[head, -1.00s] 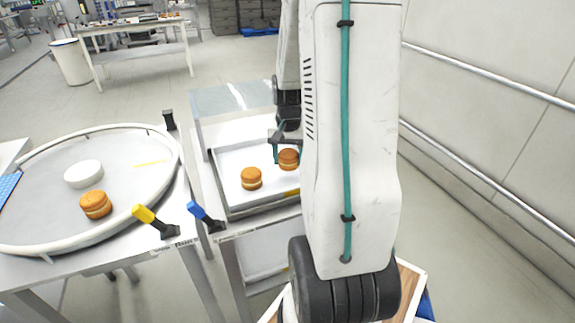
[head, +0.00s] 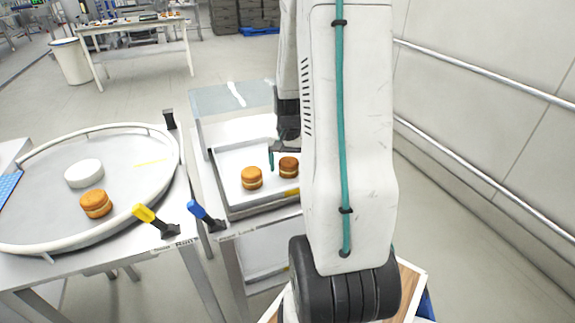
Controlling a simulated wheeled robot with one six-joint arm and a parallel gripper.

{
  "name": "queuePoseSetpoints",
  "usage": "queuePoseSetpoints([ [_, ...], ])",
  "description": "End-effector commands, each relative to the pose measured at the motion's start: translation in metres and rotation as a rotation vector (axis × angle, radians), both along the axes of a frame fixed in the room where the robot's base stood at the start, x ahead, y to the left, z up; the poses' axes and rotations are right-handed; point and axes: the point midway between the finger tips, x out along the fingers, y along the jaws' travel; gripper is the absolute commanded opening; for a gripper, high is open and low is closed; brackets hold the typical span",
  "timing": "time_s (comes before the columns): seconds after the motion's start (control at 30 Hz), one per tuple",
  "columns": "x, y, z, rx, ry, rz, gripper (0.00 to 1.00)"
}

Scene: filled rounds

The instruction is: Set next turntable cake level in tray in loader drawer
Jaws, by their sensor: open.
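A round sandwich cake (head: 96,204) with a pale filling band sits on the grey turntable (head: 130,185) at the left, near its front right part. Two similar cakes stand level in the tray (head: 232,203) in the loader drawer: a left cake (head: 251,178) and a right cake (head: 288,167). My gripper (head: 277,158) is open above the tray, over and slightly behind the right cake, and holds nothing. One finger shows clearly; the other is hidden behind my arm. My arm also hides the right part of the tray.
A white round disc (head: 84,173) lies on the turntable. A yellow-handled lever (head: 151,217) and a blue-handled lever (head: 203,214) stand at the front between turntable and drawer. A clear cover (head: 218,98) rises behind the tray. A wall with rails is at the right.

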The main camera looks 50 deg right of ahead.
Motion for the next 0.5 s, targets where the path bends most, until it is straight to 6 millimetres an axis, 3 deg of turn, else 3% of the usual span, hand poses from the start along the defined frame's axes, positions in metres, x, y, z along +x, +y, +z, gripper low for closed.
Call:
queuePoseSetpoints([
  [0.17, 0.001, -0.001, 0.025, -0.005, -0.005, 0.0, 0.77],
  [0.5, 0.001, -0.001, 0.096, -0.004, -0.003, 0.0, 0.77],
])
